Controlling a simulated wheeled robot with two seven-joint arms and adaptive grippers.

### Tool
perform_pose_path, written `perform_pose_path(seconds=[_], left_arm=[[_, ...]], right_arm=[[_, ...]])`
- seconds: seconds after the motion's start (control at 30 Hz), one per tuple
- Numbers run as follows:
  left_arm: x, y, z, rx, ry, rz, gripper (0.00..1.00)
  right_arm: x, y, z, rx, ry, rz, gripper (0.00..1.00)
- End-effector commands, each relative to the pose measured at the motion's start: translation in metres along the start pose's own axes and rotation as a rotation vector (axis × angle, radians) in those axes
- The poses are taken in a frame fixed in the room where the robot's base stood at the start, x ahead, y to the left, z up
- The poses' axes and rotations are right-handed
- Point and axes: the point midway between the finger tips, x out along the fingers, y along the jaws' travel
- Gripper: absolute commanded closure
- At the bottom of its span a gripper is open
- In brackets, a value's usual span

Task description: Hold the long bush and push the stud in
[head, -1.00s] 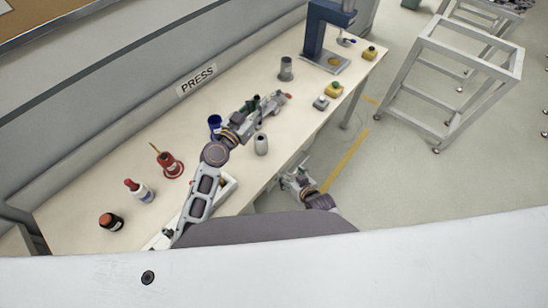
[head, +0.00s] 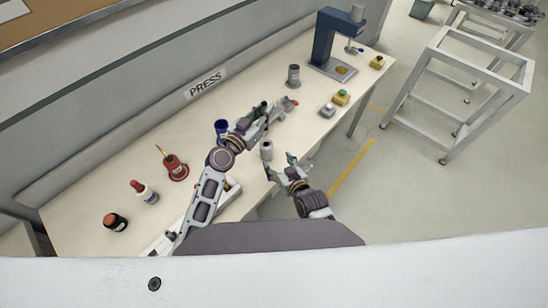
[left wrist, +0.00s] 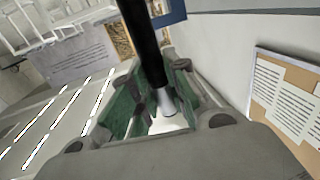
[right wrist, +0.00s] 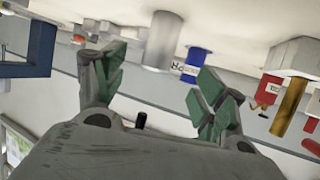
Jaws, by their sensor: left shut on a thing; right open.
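My left gripper (head: 268,116) is over the middle of the table, shut on a long black cylinder. In the left wrist view the black cylinder (left wrist: 143,45) runs down between the green finger pads and ends in a silver tip (left wrist: 168,103). I cannot tell whether this is the long bush, the stud or both. My right gripper (head: 281,166) is open and empty at the table's front edge, close to a pale grey cylinder (head: 266,148) standing upright. The right wrist view shows its green fingers (right wrist: 160,78) spread apart.
A blue press (head: 325,42) stands at the far end. A darker grey cylinder (head: 293,76), a green-topped yellow box (head: 341,97), a grey box (head: 327,111) and a blue cup (head: 221,130) are on the table. Red containers (head: 175,167) and bottles (head: 143,191) stand nearer.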

Motion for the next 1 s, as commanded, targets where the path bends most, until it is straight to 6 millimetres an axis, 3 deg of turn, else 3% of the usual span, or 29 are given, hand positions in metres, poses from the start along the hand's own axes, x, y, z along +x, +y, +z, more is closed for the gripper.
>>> perform_pose_path(seconds=[0.27, 1.0], left_arm=[[0.0, 0.0, -0.001, 0.0, 0.001, 0.0, 1.0], [0.0, 0.0, -0.001, 0.0, 0.001, 0.0, 1.0]], right_arm=[[0.014, 0.0, 0.0, 0.001, 0.0, 0.001, 0.29], [0.078, 0.0, -0.001, 0.001, 0.0, 0.0, 0.29]])
